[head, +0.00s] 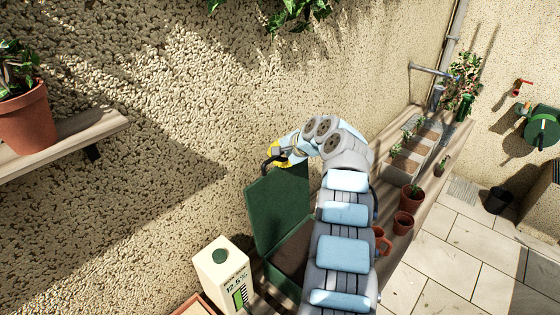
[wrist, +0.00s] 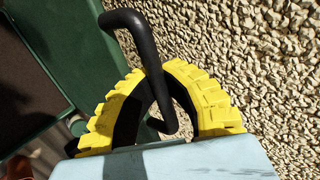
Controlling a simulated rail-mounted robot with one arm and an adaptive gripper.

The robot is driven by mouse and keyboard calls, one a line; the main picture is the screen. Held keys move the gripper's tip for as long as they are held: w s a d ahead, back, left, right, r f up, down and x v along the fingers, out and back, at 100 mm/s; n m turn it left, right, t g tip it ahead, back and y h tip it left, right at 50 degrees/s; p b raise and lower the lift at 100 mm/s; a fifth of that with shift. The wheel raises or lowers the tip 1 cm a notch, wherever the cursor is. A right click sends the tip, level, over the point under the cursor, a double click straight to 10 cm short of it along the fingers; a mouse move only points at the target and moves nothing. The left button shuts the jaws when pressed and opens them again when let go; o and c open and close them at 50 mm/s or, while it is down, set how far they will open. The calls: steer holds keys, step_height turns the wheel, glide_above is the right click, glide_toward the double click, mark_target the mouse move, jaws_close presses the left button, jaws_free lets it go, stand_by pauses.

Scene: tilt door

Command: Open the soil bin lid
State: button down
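The soil bin (head: 283,284) is a green box against the wall, with brown soil (head: 295,250) showing inside. Its green lid (head: 277,207) stands raised, steeply tilted up from the box. A black bar handle (head: 268,163) is at the lid's upper edge. My gripper (head: 284,156) is at this handle. In the wrist view, the yellow fingers (wrist: 158,78) close around the black handle (wrist: 140,35), which passes between their tips. Green bin parts (wrist: 85,50) show at left there. My arm hides the right part of the bin.
A white container with a green cap (head: 222,270) stands left of the bin. Terracotta pots (head: 403,222) and planting trays (head: 410,160) stand on the bench to the right. A wall shelf (head: 65,145) with a potted plant (head: 25,118) is at left. The rough wall is close behind the lid.

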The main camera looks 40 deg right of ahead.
steer(key=shift+w+a+r, duration=0.2)
steer(key=shift+w, duration=0.45)
steer(key=shift+w, duration=0.15)
steer(key=c, duration=1.4)
jaws_free()
steer(key=shift+w, duration=0.1)
steer(key=shift+f, duration=0.1)
steer(key=shift+b, duration=0.3)
